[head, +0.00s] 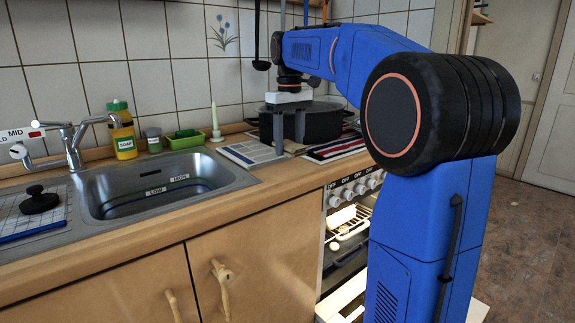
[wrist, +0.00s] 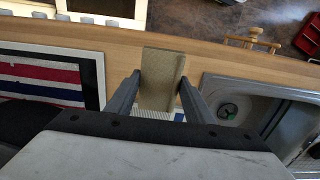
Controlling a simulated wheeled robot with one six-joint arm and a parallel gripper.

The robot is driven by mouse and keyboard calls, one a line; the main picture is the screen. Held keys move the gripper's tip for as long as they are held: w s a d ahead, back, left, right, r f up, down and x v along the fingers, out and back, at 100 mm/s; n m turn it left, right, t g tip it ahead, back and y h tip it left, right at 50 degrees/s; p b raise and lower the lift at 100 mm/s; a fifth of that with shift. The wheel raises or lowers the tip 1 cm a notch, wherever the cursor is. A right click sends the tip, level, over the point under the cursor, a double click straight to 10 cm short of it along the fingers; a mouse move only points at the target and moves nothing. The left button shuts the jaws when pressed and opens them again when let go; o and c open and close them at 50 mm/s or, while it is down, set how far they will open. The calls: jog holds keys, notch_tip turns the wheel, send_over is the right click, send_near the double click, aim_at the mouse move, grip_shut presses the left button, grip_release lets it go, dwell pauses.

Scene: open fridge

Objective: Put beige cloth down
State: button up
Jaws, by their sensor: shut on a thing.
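The beige cloth (wrist: 162,72) is between the two fingers of my gripper (wrist: 160,82) in the wrist view. It looks like a folded, flat strip, and its far end reaches over the wooden counter. My gripper is shut on it. In the head view my gripper (head: 289,148) points down above the counter, in front of the dark pot and to the right of the sink. The cloth is hard to make out there. Whether it touches the counter cannot be told.
The sink (head: 165,188) is to the left. A white-and-blue patterned cloth (head: 243,152) lies by its right rim. A striped towel (head: 335,147) covers part of the stove, beside the dark pot (head: 322,122). Soap (head: 122,132) and a green tray (head: 185,139) stand at the back.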

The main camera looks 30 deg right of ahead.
aim_at(289, 174)
jog(key=shift+f, duration=3.15)
jog(key=o, duration=1.1)
jog(key=shift+f, duration=0.1)
notch_tip(289, 174, up, 12)
jog(key=shift+r, duration=0.15)
